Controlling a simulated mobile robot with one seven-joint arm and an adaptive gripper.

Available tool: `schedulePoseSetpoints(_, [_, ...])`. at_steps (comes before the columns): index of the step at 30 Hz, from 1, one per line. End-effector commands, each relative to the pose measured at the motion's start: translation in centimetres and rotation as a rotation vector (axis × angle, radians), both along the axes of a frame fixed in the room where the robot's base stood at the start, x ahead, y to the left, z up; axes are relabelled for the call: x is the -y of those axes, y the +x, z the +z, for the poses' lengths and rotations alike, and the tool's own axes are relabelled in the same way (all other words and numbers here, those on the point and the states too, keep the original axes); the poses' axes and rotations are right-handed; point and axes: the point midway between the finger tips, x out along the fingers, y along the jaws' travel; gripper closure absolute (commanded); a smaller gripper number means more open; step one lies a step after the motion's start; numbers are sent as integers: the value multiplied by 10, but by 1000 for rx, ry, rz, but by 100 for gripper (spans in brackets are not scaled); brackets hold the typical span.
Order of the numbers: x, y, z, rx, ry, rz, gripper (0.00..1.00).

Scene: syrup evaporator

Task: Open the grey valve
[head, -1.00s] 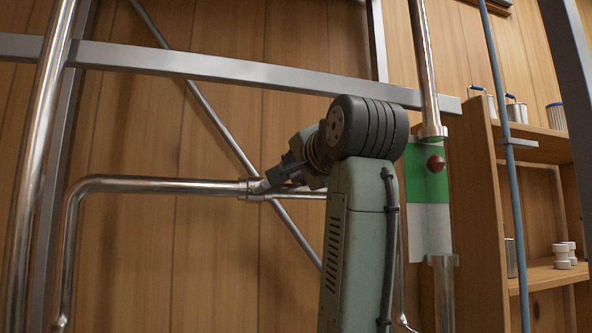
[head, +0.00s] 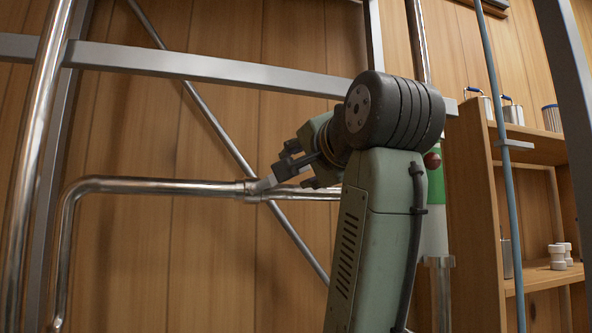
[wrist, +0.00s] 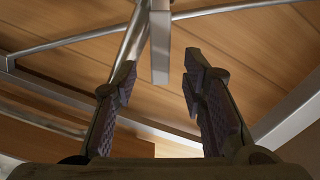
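The grey valve's short flat handle (head: 265,183) sits on the shiny horizontal pipe in the head view, tilted up to the right. In the wrist view the handle (wrist: 160,48) is a grey bar ahead of the fingers, in line with the gap between them. My gripper (head: 294,174) is just right of the handle and apart from it. In the wrist view my gripper (wrist: 160,86) is open and empty, with a dark ridged pad on each finger. The valve's body is small and hard to make out.
The shiny pipe (head: 150,186) runs left from the valve and bends down. A grey frame beam (head: 200,66) crosses above my gripper, and a thin diagonal brace (head: 222,132) passes behind. A wooden shelf (head: 535,145) with cans stands at right.

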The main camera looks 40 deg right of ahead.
Motion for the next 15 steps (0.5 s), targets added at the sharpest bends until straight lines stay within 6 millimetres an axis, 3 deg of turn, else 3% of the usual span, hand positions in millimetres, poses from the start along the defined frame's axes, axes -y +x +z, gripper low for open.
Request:
schedulePoseSetpoints(6, [-7,-23,0,1,0,0,62])
schedulePoseSetpoints(15, [-8,-27,0,-1,0,0,62])
